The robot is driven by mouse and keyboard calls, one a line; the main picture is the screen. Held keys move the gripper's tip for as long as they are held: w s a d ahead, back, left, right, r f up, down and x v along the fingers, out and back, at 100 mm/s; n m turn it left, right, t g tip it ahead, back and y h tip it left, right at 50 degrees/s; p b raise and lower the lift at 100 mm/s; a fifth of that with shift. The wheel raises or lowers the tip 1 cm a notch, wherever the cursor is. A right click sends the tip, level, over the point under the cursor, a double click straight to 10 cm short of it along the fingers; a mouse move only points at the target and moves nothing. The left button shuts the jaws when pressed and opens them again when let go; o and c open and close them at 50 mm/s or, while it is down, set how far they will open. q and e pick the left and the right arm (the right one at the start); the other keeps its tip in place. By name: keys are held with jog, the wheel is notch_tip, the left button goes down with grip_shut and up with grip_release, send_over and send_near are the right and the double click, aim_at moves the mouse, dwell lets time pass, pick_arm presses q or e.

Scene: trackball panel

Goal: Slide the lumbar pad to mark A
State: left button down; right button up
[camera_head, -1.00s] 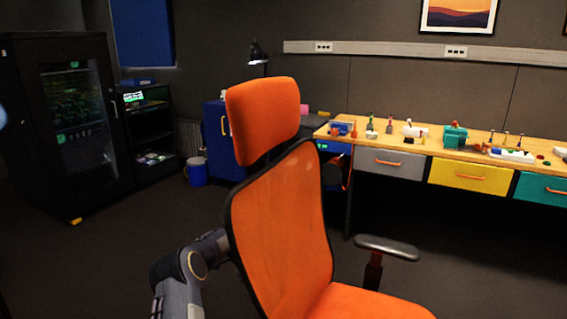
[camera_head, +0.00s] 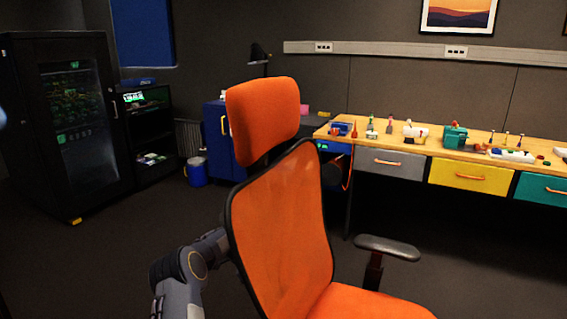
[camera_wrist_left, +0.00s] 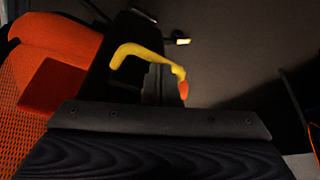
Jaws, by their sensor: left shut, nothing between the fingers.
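The orange mesh office chair (camera_head: 275,225) stands in front of me in the head view, seen from its front side. My left arm reaches behind its backrest, so the left gripper is hidden there. In the left wrist view, the orange mesh (camera_wrist_left: 20,105) is at the left edge, with a plain darker orange block (camera_wrist_left: 52,85) over it. I cannot tell for sure whether this block is the lumbar pad. My left gripper (camera_wrist_left: 160,118) shows as a dark bar along the bottom, shut and empty, apart from the block. Mark A is not visible. The right gripper is out of view.
A yellow bent lever (camera_wrist_left: 140,55) with a red tip is just ahead of the left gripper. The chair's armrest (camera_head: 388,247) is at its right. A wooden workbench (camera_head: 440,149) with coloured drawers is behind. Open floor (camera_head: 110,255) lies to the left.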

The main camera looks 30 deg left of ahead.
pick_arm(q)
jog(key=shift+f+b, duration=1)
jog(key=shift+f, duration=0.2)
dwell(0.3)
jog(key=shift+r, duration=0.1)
jog(key=shift+r+p, duration=0.3)
jog(key=shift+r, duration=1.2)
notch_tip(320, 180, up, 5)
jog(key=shift+p, duration=1.05)
